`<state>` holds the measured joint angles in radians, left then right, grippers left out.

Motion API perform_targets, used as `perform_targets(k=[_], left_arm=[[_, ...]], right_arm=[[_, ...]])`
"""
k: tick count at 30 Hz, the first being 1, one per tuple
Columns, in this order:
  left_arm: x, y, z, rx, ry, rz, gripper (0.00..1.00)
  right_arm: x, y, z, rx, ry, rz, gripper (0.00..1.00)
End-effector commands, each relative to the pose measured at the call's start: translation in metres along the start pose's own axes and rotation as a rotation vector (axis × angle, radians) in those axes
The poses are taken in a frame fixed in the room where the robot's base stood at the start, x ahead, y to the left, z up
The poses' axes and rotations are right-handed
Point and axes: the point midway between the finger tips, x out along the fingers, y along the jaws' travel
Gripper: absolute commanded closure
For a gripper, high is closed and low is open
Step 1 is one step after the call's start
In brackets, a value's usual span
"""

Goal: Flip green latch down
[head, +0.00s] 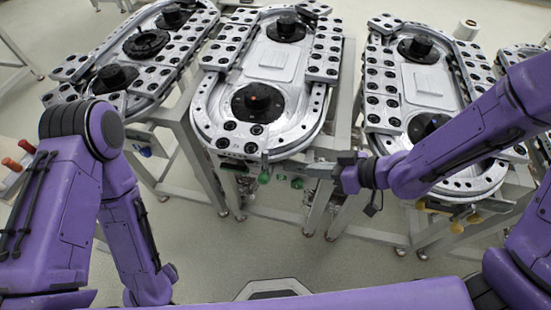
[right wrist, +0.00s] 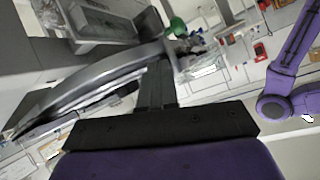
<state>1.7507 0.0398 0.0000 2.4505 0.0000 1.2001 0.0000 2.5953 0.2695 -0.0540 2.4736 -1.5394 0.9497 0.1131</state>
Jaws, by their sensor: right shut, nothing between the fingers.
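A green latch knob (head: 264,179) sits under the front edge of the middle ring track (head: 215,105). A green knob also shows near the top of the right wrist view (right wrist: 177,27). A second green piece (head: 297,183) lies a little to its right, below the track edge. My right gripper (head: 276,168) reaches in from the right under the track's front edge. Its fingers are shut and empty, with the tips close beside the green latch; I cannot tell whether they touch it. My left arm hangs at the left, its gripper out of view.
Another ring track (head: 60,97) stands at the left and one (head: 378,120) at the right, both on metal frames. Yellow pieces (head: 458,226) hang under the right track's front. The floor (head: 225,262) in front of the middle track is clear.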

Motion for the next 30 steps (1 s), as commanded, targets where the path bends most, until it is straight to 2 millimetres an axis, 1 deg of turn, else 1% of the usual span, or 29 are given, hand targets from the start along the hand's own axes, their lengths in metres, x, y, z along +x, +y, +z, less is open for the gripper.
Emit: perform_targets(k=[1,3,6,9,18,20,23,30], left_arm=[[0.003,0.0,0.001,0.0,-0.001,0.0,0.33],[0.002,0.0,0.001,0.0,-0.001,0.0,0.33],[0.002,0.0,0.001,0.0,0.0,0.0,0.33],[0.002,0.0,0.001,0.0,0.0,0.0,0.33],[0.003,0.0,0.001,0.0,0.0,0.0,0.33],[0.004,0.0,0.002,0.0,0.0,0.0,0.33],[0.009,0.001,0.004,0.0,0.0,0.0,0.33],[0.019,0.002,0.008,0.0,0.0,0.0,0.33]], right_arm=[[-0.006,-0.008,-0.015,-0.114,0.009,-0.047,1.0],[-0.016,-0.019,-0.028,-0.256,0.004,-0.106,1.0],[-0.024,-0.028,-0.036,-0.382,-0.007,-0.151,1.0],[-0.027,-0.03,-0.037,-0.425,-0.014,-0.166,1.0],[-0.025,-0.031,-0.036,-0.424,-0.015,-0.168,1.0],[-0.019,-0.031,-0.035,-0.422,-0.015,-0.168,1.0],[-0.004,-0.033,-0.033,-0.422,-0.014,-0.169,1.0],[0.048,-0.042,-0.029,-0.419,-0.016,-0.169,1.0]])
